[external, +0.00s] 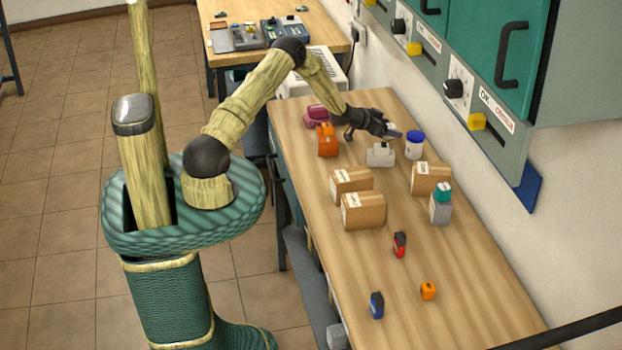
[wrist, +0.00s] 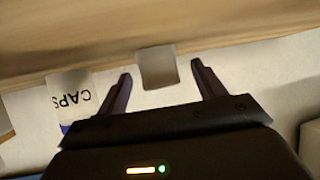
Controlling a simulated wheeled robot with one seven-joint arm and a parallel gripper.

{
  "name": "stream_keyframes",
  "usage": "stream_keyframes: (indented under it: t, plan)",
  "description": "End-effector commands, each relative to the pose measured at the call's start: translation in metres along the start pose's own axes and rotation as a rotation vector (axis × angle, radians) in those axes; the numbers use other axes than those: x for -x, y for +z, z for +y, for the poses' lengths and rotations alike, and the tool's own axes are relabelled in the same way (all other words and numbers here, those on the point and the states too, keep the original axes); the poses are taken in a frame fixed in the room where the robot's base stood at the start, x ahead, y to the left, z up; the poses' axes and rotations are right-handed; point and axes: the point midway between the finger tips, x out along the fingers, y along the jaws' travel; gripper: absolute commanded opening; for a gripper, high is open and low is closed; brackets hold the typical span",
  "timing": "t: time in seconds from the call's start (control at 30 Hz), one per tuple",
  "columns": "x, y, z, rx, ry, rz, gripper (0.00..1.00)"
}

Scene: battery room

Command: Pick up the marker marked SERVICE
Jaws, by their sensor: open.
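A small pale grey piece (wrist: 157,67) stands between the two fingers in the wrist view, its visible face blank. It may be the marker, but I read no SERVICE lettering in either view. In the external view, a pale grey bit (external: 392,134) shows at my fingertips, partly hidden by them. My gripper (external: 391,129) is over the far part of the bench, near the wall. In the wrist view my gripper (wrist: 160,80) is open, with a finger on each side of the grey piece; I cannot tell whether they touch it.
A white jar with a blue lid (external: 414,145) is close beside my gripper; its CAPS label (wrist: 75,99) appears upside down. A white block (external: 380,155), an orange item (external: 327,140) and cardboard boxes (external: 362,211) are nearby.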

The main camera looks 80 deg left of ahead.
Motion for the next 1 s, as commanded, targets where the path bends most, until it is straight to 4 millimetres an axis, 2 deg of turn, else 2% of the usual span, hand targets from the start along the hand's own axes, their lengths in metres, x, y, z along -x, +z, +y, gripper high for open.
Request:
stream_keyframes:
  t: [0.1,0.6,0.67,0.9,0.93,1.0]
  plan:
    - [-0.0056,-0.0004,0.0003,0.0,0.0,0.0,0.69]
    - [-0.0057,-0.0003,0.0003,0.0,0.0,0.0,0.69]
    - [-0.0056,-0.0003,0.0003,0.0,0.0,0.0,0.61]
    - [-0.0056,-0.0003,0.0003,0.0,0.0,0.0,0.14]
    - [-0.0056,-0.0003,0.0003,0.0,0.0,0.0,0.1]
    - [-0.0056,-0.0005,0.0003,0.0,0.0,0.0,0.1]
